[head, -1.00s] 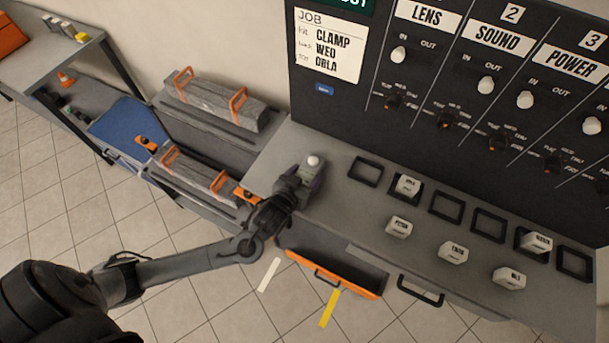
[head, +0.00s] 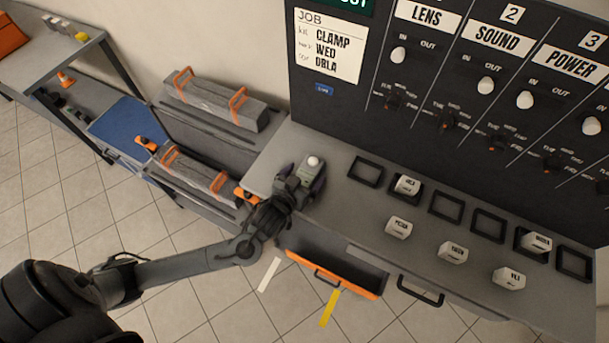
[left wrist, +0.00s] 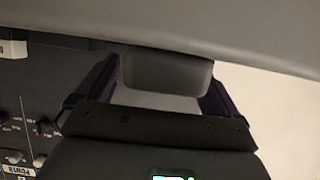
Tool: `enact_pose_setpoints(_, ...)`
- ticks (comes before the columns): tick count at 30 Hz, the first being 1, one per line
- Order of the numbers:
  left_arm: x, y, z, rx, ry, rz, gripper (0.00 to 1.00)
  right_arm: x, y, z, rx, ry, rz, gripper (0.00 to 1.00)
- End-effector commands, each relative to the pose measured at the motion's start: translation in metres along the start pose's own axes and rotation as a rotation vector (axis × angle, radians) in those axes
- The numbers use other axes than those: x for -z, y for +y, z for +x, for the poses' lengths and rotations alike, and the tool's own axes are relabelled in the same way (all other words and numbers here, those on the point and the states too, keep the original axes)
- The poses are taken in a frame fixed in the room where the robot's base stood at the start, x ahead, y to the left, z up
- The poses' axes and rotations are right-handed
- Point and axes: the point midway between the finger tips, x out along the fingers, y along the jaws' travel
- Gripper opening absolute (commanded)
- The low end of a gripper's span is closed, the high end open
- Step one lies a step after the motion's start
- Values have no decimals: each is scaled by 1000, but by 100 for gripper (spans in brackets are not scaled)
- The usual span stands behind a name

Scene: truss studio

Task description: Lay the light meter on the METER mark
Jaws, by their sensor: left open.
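The light meter, a grey block with a white dome (head: 313,161), is on the left end of the grey console top. My left gripper (head: 301,180) is at it, with a finger on either side and the jaws open. In the left wrist view a dark rounded body (left wrist: 165,72) shows between the two fingers of my left gripper (left wrist: 160,85). I cannot tell whether the fingers touch the meter. No mark reading METER can be made out; the arm and gripper hide part of the console top. My right gripper is not in view.
Black square frames (head: 365,171) and several small labelled blocks (head: 398,227) are on the console to the right. An upright panel (head: 450,90) with knobs stands behind. An open drawer with an orange front (head: 332,276) juts out below. Grey cases (head: 215,103) lie at left.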

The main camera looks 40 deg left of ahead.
Motion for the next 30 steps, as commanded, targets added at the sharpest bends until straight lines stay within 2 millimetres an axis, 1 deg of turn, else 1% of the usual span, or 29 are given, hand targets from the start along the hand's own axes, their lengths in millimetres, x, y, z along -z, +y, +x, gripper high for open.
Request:
enact_pose_setpoints(5, -1, 0, -27, -1, -4, -2, 95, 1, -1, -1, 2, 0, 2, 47)
enact_pose_setpoints(12, -2, 0, -72, -1, -5, -2, 95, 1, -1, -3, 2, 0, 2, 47)
enact_pose_setpoints(18, -1, 1, -100, -2, -4, -1, 95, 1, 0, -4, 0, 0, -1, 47)
enact_pose_setpoints(21, -1, 0, -108, 0, -3, -1, 95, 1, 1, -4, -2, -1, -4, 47)
enact_pose_setpoints(26, -2, 3, -114, -8, -25, -2, 95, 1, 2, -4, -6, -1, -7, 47)
enact_pose_setpoints(29, -9, 11, -116, -38, -99, -3, 95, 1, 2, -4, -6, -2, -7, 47)
enact_pose_setpoints(30, -14, 15, -118, -56, -147, 1, 95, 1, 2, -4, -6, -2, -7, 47)
